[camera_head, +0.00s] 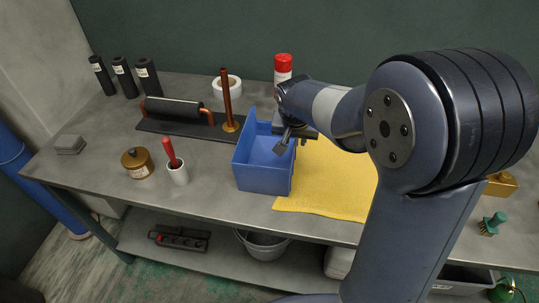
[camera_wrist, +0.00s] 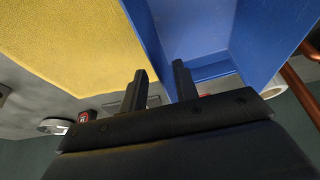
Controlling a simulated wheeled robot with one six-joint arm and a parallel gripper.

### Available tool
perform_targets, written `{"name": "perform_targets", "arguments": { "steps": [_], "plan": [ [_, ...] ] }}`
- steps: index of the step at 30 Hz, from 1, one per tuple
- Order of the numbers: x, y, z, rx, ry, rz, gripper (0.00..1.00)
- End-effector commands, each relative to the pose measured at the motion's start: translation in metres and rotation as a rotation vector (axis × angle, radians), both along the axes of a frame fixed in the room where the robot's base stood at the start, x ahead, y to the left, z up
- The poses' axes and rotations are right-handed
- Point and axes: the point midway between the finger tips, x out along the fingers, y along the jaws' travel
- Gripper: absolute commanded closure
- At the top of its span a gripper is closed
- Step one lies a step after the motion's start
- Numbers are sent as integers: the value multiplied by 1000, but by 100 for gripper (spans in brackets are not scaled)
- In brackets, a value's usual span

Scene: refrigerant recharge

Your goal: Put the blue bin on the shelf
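The blue bin (camera_head: 262,179) stands upright on the grey workbench (camera_head: 110,205), against the left edge of a yellow mat. My gripper (camera_head: 293,142) is at the bin's right wall, pointing down. In the wrist view my gripper's two fingers (camera_wrist: 160,72) are apart, one over the bin's inside and one on the mat side. The bin's wall (camera_wrist: 148,35) runs toward the gap between them, with space visible around it. The bin looks empty, though my arm hides part of its back right. A lower shelf (camera_head: 215,265) runs under the bench.
The yellow mat (camera_head: 325,180) lies right of the bin. A copper rod on a base (camera_head: 227,100), a white cup with a red-handled tool (camera_head: 177,173) and a brass jar (camera_head: 137,163) stand left.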

Motion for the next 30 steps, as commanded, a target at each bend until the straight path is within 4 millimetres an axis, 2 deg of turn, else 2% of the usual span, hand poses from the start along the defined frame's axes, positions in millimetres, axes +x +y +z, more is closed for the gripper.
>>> {"name": "perform_targets", "arguments": {
  "steps": [7, 16, 26, 30],
  "plan": [
    [12, -3, -28, 0, 2, -1, 71],
    [14, -3, -31, 0, 0, -1, 71],
    [13, -3, -31, 0, 0, 0, 98],
    [13, -3, -31, 0, 0, 0, 100]
  ]
}}
